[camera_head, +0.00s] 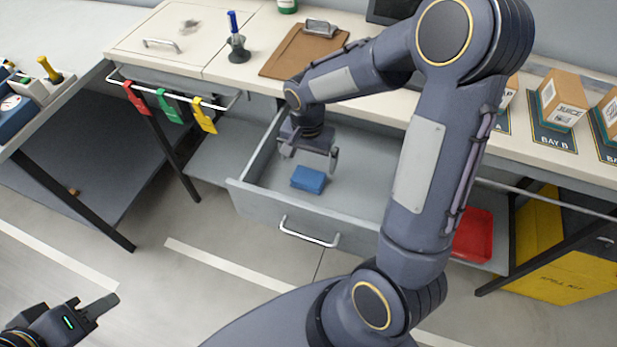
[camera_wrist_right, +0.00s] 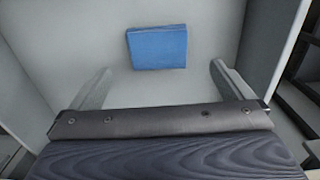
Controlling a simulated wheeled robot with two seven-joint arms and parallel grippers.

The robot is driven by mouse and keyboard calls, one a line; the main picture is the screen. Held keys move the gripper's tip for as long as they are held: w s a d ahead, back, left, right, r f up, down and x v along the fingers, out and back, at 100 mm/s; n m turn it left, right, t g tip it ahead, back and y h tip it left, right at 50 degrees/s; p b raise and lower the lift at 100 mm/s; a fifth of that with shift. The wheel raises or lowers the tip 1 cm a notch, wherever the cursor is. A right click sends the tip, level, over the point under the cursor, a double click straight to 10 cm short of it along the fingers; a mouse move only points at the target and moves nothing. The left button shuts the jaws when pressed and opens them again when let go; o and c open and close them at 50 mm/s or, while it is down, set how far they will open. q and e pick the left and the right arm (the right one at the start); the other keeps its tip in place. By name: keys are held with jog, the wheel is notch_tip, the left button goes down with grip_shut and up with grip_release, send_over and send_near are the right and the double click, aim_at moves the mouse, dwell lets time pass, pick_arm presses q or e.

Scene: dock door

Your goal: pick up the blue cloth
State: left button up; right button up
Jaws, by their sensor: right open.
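The blue cloth (camera_head: 308,179) lies folded on the floor of the open grey drawer (camera_head: 262,203), near its left front part. My right gripper (camera_head: 310,161) is just above and behind it, inside the drawer's outline, with its fingers apart and nothing between them. In the right wrist view the cloth (camera_wrist_right: 157,47) lies ahead of the two spread fingers (camera_wrist_right: 155,85), apart from both. My left gripper (camera_head: 98,308) is low at the left, over the floor and away from the drawer; whether its fingers are apart is not clear.
The countertop above the drawer holds a clipboard (camera_head: 302,50) and a pen stand (camera_head: 238,50). Red, green and yellow tags (camera_head: 170,107) hang on a rail at the left. A red tray (camera_head: 473,234) and a yellow bin (camera_head: 540,260) stand below at the right.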

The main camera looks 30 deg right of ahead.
aim_at(308, 176)
jog(key=f, duration=0.6)
jog(key=shift+s+p, duration=0.2)
jog(key=shift+p, duration=0.1)
jog(key=shift+r, duration=0.1)
jog(key=c, duration=1)
